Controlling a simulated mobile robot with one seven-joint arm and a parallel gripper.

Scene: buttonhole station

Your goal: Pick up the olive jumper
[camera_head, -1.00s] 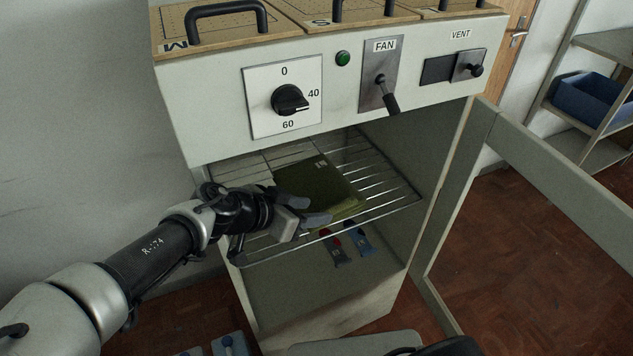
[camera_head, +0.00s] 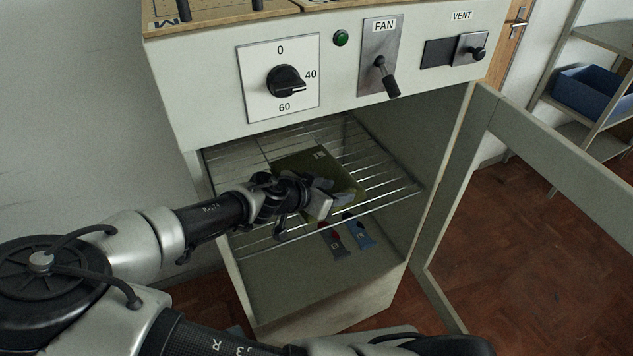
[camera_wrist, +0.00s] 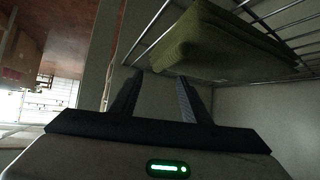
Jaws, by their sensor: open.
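The olive jumper (camera_head: 308,163) lies folded flat on the wire rack (camera_head: 392,178) inside the open cabinet. A small pale mark shows on its far part. My gripper (camera_head: 336,192) is at the jumper's near right part in the head view and hides some of it. In the wrist view the two fingers of my gripper (camera_wrist: 155,78) stand apart with nothing between them. The folded edge of the jumper (camera_wrist: 222,45) is just beyond the fingertips, up and to the right. Whether a finger touches the cloth I cannot tell.
The cabinet door (camera_head: 560,160) stands open at the right. Above the rack are a dial (camera_head: 286,81), a fan lever (camera_head: 386,78) and a vent slider (camera_head: 472,49). A dark tag (camera_head: 333,242) and a blue tag (camera_head: 359,234) lie below the rack.

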